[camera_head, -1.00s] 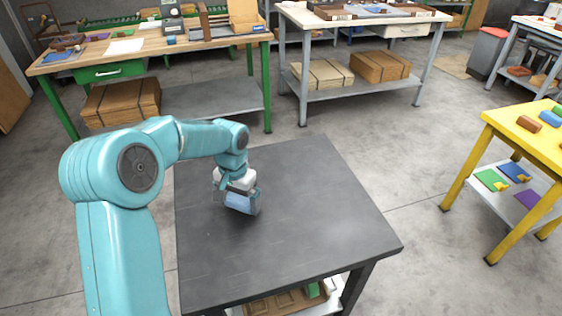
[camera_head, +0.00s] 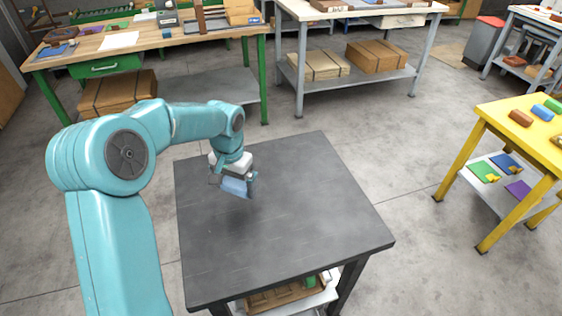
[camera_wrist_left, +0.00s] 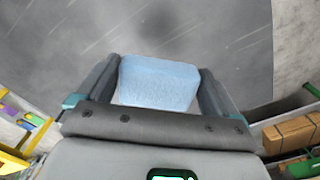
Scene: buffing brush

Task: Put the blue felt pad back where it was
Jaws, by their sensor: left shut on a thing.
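The blue felt pad (camera_head: 234,187) is a light blue block held in my left gripper (camera_head: 238,188), above the dark table (camera_head: 310,220). In the left wrist view the pad (camera_wrist_left: 158,83) sits between both fingers of the gripper (camera_wrist_left: 158,90), and the dark tabletop shows beyond it. In the head view the pad hangs tilted over the left part of the table. My right gripper is out of view.
The dark tabletop is otherwise bare. Under it a shelf holds a brown tray (camera_head: 285,296) with a green item. A yellow table (camera_head: 520,150) with several coloured blocks stands at right. A wooden bench with green legs (camera_head: 170,45) stands behind left.

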